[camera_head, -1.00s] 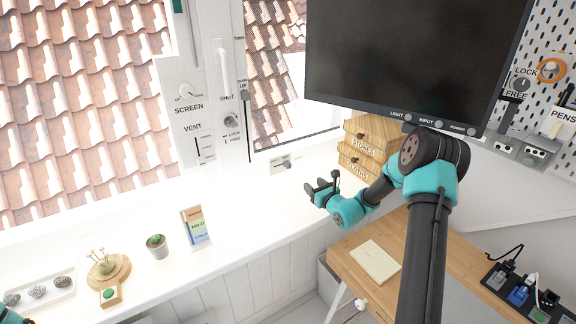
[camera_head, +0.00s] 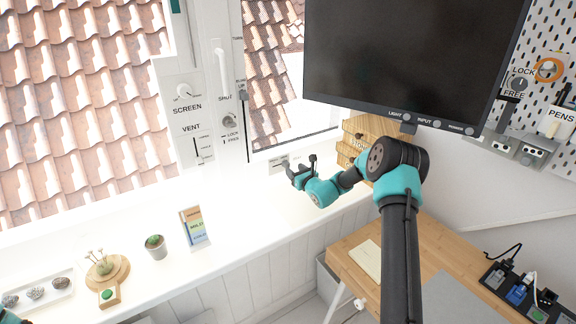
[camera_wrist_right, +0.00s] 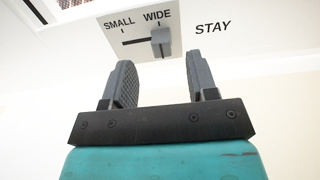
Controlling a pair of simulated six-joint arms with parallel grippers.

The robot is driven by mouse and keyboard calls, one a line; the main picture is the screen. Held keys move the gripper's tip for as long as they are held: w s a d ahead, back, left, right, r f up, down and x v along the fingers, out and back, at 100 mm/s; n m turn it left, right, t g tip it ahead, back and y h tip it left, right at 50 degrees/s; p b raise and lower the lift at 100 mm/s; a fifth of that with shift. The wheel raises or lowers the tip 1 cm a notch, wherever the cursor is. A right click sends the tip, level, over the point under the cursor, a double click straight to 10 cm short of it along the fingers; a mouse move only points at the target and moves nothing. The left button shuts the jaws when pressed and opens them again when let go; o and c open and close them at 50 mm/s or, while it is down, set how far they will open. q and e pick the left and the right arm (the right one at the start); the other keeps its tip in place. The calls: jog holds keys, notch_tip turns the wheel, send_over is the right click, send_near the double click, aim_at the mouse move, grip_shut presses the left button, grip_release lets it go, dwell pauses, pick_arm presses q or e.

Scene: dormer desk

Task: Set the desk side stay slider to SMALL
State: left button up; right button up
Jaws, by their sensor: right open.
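The window frame rises behind the plate. Wooden drawers (camera_head: 352,140) and a monitor (camera_head: 405,55) stand to the right. The sill between is clear.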

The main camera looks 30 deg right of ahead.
aim_at(288, 164)
jog(key=shift+w+a, duration=0.1)
jog(key=shift+w, duration=2.85)
jog(key=shift+c, duration=0.3)
grip_shut()
